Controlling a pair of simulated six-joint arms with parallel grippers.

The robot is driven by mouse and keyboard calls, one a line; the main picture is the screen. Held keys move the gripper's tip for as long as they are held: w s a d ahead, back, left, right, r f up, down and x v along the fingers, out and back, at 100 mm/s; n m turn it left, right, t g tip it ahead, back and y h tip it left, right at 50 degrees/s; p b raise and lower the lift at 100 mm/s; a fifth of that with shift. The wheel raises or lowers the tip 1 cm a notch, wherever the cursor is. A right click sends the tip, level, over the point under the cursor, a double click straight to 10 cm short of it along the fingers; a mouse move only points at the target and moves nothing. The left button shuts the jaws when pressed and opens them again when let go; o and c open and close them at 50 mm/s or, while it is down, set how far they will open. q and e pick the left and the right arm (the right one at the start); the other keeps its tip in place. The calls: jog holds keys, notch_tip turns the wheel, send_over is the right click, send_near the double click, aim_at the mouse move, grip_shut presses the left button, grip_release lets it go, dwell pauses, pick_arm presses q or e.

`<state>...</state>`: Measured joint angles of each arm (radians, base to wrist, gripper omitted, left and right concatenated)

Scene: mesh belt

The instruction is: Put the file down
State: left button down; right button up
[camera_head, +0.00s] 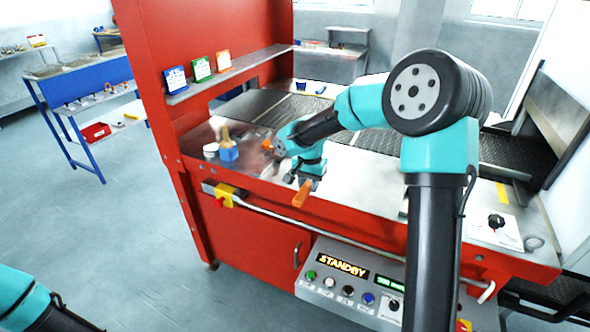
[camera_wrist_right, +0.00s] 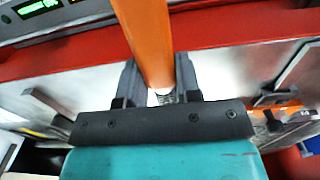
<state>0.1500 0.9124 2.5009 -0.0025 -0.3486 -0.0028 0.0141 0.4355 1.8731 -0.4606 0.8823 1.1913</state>
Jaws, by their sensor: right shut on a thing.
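The file's orange handle (camera_head: 302,193) sticks out from my right gripper (camera_head: 308,178) toward the front edge of the red machine. In the right wrist view my right gripper (camera_wrist_right: 159,80) is shut on the orange handle (camera_wrist_right: 148,38), one dark finger on each side. The rest of the file is hidden, and I cannot tell whether it touches the metal top. Only a piece of my left arm shows at the lower left in the head view; its gripper is out of view.
The metal worktop (camera_head: 258,189) carries a blue block-like holder (camera_head: 228,152), a white round item (camera_head: 210,150) and a small orange item (camera_head: 267,145). A dark mesh belt (camera_head: 255,104) lies behind. A shelf (camera_head: 240,74) with coloured cards overhangs the left. A control panel (camera_head: 345,285) is below.

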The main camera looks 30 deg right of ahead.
jog(key=shift+d, duration=0.1)
jog(key=w+d, duration=0.2)
jog(key=w, duration=0.2)
jog(key=w+d+f, duration=0.1)
jog(key=w+d, duration=0.2)
jog(key=w, duration=0.1)
jog(key=w+d, duration=0.3)
jog(key=w, duration=0.2)
jog(key=shift+f, duration=0.2)
jog(key=shift+w, duration=0.1)
jog(key=shift+w+d, duration=0.1)
jog(key=shift+w, duration=0.05)
jog(key=shift+w+f, duration=0.1)
jog(key=shift+f, duration=1.7)
jog(key=shift+f, duration=0.25)
jog(key=o, duration=0.9)
jog(key=shift+f, duration=0.1)
jog(key=shift+o, duration=0.3)
